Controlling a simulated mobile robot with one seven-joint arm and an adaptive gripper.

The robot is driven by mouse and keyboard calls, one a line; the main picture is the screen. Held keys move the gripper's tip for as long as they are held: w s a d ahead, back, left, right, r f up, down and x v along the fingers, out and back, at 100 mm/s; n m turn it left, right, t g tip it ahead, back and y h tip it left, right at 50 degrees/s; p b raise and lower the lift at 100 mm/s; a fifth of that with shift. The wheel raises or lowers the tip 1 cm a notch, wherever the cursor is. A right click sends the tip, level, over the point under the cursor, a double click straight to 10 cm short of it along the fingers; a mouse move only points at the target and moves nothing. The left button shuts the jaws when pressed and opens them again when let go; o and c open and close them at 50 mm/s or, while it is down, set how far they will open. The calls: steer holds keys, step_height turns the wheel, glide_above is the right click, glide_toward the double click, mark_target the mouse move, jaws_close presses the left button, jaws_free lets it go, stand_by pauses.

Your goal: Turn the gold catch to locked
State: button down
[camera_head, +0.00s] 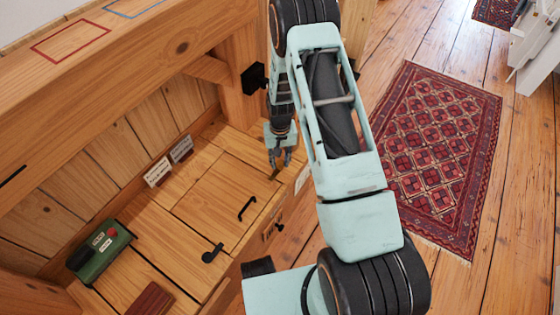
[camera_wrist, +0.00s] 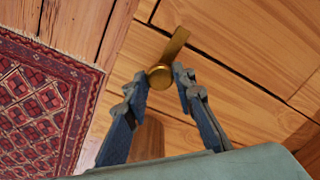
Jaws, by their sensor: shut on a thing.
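The gold catch (camera_wrist: 166,64) shows in the wrist view as a round knob with a flat arm. The arm points up and slightly right, across a dark seam in the pale wooden boards. My gripper (camera_wrist: 159,77) has its blue-grey fingers on either side of the knob and is shut on it. In the head view my gripper (camera_head: 280,160) points down at the far right corner of the wooden bench top. There the catch is mostly hidden by the fingers.
The bench hatch (camera_head: 220,190) has a black handle (camera_head: 247,208). A black latch (camera_head: 212,253) lies nearer. A green box (camera_head: 100,250) with a red button and two small label cards (camera_head: 157,172) stand to the left. A patterned rug (camera_head: 440,150) lies on the open floor at right.

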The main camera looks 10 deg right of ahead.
mark_target(280, 163)
steer(key=shift+n, duration=0.4)
steer(key=c, duration=1.6)
jaws_free()
step_height(280, 163, up, 12)
